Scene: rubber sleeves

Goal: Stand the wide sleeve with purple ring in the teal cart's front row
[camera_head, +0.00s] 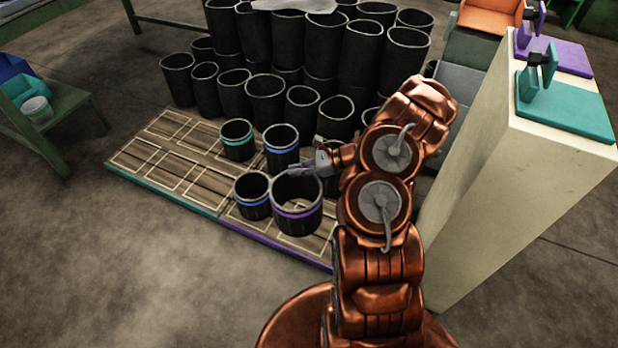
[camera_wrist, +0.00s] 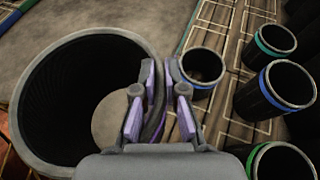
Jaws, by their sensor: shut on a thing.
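The wide black sleeve with a purple ring (camera_head: 297,222) is upright at the front of the purple-edged cart (camera_head: 268,240); whether it touches the deck I cannot tell. My gripper (camera_head: 322,163) is shut on its rim. In the wrist view, the purple-padded fingers of my gripper (camera_wrist: 167,95) pinch the wall of the wide sleeve (camera_wrist: 35,90), whose open mouth fills the left side. The teal-edged cart (camera_head: 150,190) is a low wooden deck with pale grid lines, to the left of the sleeve. Its front row is bare.
A smaller blue-ringed sleeve (camera_head: 253,207) stands close left of the held one. A teal-ringed sleeve (camera_head: 238,150) and another blue-ringed sleeve (camera_head: 281,160) stand behind. Plain black sleeves (camera_head: 265,105) are stacked at the back. A pale block (camera_head: 520,170) stands to the right.

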